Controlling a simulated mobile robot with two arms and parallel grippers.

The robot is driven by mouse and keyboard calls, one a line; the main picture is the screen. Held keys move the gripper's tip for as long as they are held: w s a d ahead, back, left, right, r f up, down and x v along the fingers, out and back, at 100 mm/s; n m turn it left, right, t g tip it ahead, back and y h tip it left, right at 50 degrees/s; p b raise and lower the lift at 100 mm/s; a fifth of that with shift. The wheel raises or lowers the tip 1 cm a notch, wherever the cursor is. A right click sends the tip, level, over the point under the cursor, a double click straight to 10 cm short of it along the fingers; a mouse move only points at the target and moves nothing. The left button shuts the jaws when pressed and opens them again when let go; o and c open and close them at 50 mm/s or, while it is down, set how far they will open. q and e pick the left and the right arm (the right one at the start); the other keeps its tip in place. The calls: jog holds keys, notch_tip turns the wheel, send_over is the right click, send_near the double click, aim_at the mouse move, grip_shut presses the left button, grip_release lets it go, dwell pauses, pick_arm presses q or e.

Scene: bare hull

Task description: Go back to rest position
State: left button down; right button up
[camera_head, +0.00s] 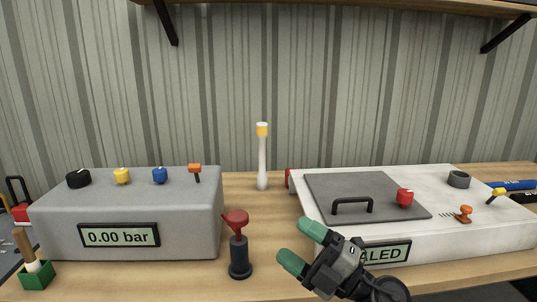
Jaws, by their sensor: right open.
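My right gripper (302,246) is open and empty at the lower middle of the head view. Its green fingertips point up and to the left, in front of the white box (462,235). It hides the left part of that box's display (390,252), where "ALED" can be read. A dark red valve or funnel shape (237,220) on a black stand (240,258) is left of the fingertips, apart from them. My left gripper is not in view.
A grey box (150,215) with coloured knobs and a display reading "0.00 bar" stands left. The white box carries a grey handled lid (340,185) and red knob (405,197). A white post with yellow top (262,160) stands behind. A brush sits in a green holder (37,276).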

jog(key=s+d+f+m+t+h, duration=0.25)
jog(key=d+f+m+h, duration=0.6)
jog(key=m, duration=0.45)
jog(key=s+d+f+m+t+h, duration=0.25)
jog(key=d+f+m+h, duration=0.35)
jog(key=f+m+h, duration=0.5)
jog(key=s+f+m+g, duration=0.1)
jog(key=s+f+g, duration=0.3)
jog(key=s, duration=0.3)
jog(key=s+d+f+m+g, duration=0.1)
jog(key=s+f+g, duration=0.3)
jog(key=s, duration=0.3)
jog(key=s+f+m+g, duration=0.1)
jog(key=s+f+g, duration=0.25)
jog(key=s, duration=0.25)
notch_tip(320, 180, down, 25)
jog(key=s+g+p, duration=0.2)
jog(key=p, duration=0.1)
jog(key=s+d+f+g+p, duration=0.1)
jog(key=s+d+f, duration=0.1)
jog(key=s+f, duration=1)
jog(key=s, duration=0.3)
jog(key=shift+s+d+f+n+p, duration=0.3)
jog(key=shift+s+d+n, duration=0.05)
jog(key=shift+d+n, duration=0.05)
